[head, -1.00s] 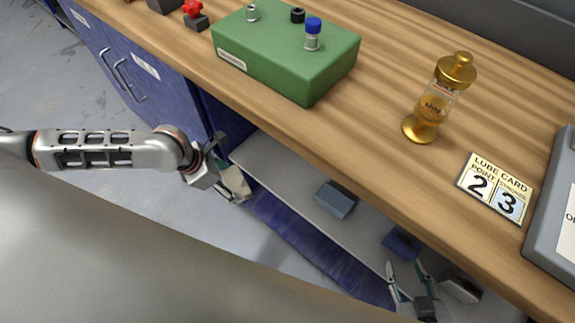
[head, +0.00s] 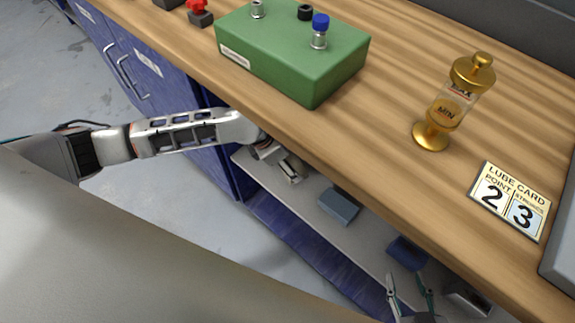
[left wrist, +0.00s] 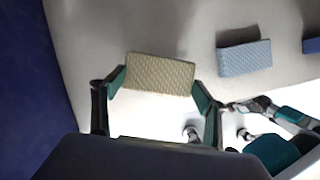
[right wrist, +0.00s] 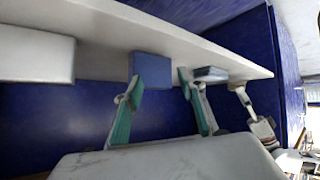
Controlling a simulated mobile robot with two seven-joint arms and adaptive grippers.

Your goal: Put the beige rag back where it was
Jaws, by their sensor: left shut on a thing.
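The beige rag (left wrist: 158,73) is a folded, textured pad in the left wrist view. My left gripper (left wrist: 158,90) is shut on it, with one finger at each end. In the head view my left gripper (head: 284,166) reaches under the worktop, over the left part of the lower shelf (head: 300,205); the rag is mostly hidden there. I cannot tell whether the rag touches the shelf. My right gripper (head: 410,292) is low at the right, at the shelf's front. Its fingers are apart and empty in the right wrist view (right wrist: 157,85).
A grey-blue folded piece (head: 339,205), a dark blue one (head: 407,252) and a pale grey one (head: 467,298) lie along the shelf. The wooden worktop (head: 300,125) overhangs it.

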